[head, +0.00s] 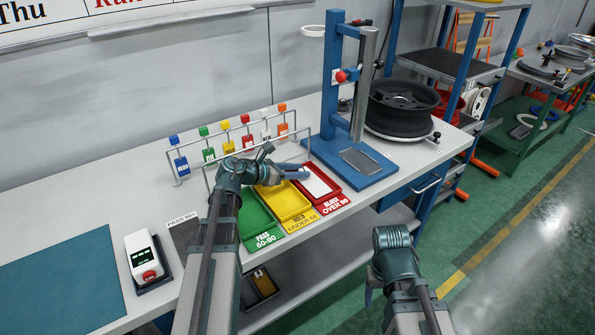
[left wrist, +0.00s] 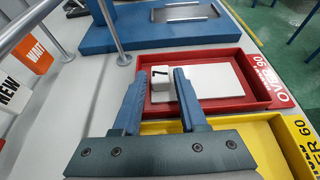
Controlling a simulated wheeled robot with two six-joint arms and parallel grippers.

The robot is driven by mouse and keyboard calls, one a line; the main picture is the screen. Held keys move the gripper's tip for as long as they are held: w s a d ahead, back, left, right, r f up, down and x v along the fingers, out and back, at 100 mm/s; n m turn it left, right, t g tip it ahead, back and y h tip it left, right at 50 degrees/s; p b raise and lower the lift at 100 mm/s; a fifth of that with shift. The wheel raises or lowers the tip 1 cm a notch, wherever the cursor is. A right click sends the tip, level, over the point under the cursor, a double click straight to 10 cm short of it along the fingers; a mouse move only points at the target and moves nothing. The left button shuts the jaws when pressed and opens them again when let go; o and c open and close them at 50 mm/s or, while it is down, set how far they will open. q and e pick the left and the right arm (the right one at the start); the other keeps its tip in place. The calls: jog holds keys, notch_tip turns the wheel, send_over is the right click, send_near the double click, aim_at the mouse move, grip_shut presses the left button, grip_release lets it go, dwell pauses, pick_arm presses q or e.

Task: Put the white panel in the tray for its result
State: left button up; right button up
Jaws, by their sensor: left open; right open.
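The white panel (head: 317,184) lies flat in the red tray (head: 338,203), labelled over 90. My left gripper (head: 295,172) is open above the red tray. In the left wrist view its fingers (left wrist: 160,74) are on either side of the block, with no clear contact. The yellow tray (head: 290,216) and green tray (head: 258,228) look empty. My right gripper (head: 369,291) is open and empty, off the table's front.
A handheld meter (head: 143,258) stands at the left near a blue mat (head: 60,285). A rack with coloured tags (head: 229,146) is behind the trays. A blue press stand (head: 345,165) and a black wheel (head: 402,108) are to the right.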

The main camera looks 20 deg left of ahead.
pick_arm(q)
jog(key=p+v, duration=0.4)
jog(key=v, duration=0.6)
jog(key=shift+s+a+r, duration=0.1)
jog(key=shift+r, duration=0.15)
jog(key=shift+v, duration=0.85)
jog(key=shift+f, duration=0.15)
